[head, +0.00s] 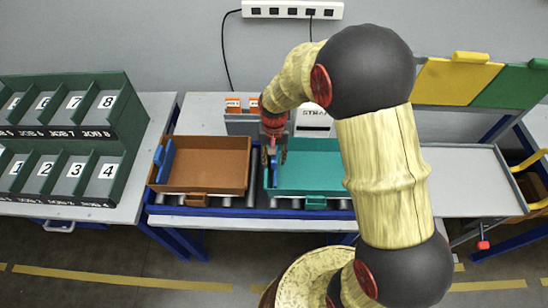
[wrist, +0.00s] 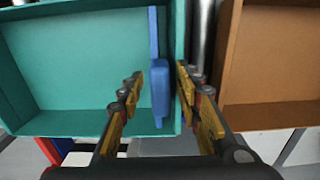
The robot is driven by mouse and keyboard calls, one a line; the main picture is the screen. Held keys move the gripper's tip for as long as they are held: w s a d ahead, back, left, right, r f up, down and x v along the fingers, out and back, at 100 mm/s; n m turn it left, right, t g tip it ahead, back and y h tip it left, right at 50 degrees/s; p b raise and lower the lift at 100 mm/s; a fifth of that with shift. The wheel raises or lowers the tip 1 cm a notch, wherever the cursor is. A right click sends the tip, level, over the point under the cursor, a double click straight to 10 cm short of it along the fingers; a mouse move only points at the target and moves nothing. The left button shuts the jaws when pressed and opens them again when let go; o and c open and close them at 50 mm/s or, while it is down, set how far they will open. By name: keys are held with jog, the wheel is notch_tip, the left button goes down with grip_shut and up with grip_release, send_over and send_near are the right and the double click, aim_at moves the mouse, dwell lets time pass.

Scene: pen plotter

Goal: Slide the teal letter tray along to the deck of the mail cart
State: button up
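The teal letter tray (head: 312,180) sits on a roller bed in the middle of the head view, its right part hidden behind my arm. A blue upright handle (wrist: 160,82) stands at its end wall, on the tray's left in the head view. My gripper (head: 273,153) is over that end. In the wrist view my gripper (wrist: 160,88) is open, with one finger on each side of the blue handle and gaps visible. The mail cart's grey deck (head: 465,185) is to the right, beyond my arm.
A brown tray (head: 207,165) with its own blue handle sits on the rollers just left of the teal tray. A green numbered sorter (head: 70,140) stands at far left. Yellow (head: 455,82) and green (head: 515,87) panels rise behind the deck. A yellow rail (head: 530,160) is at far right.

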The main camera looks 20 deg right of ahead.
grip_shut()
dwell(0.7)
